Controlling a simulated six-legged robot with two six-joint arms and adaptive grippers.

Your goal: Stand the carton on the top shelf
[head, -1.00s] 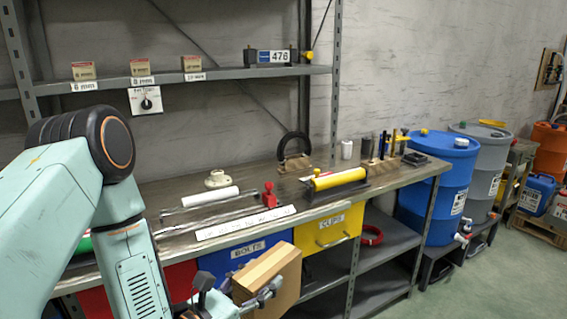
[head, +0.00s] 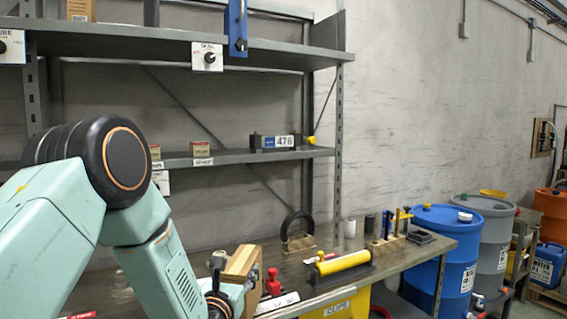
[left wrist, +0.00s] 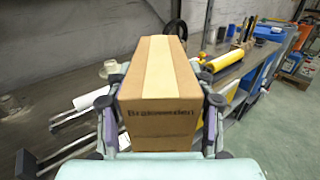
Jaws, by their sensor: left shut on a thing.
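The carton (head: 240,264) is a brown cardboard box with a paler tape strip. It is partly hidden by my left arm in the head view. In the left wrist view the carton (left wrist: 160,92) fills the middle, with dark printing on its near face. My left gripper (left wrist: 160,112) is shut on it, one finger on each side, and holds it in front of the workbench. The top shelf (head: 180,40) runs across the upper left of the head view, well above the carton. My right gripper is in neither view.
On the top shelf are a small box (head: 80,10) at the left and a blue upright piece (head: 236,28) at its front edge. A lower shelf (head: 230,157) holds small boxes and a 476 block. The workbench (head: 400,262) carries a yellow cylinder (head: 343,263). Drums stand at the right.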

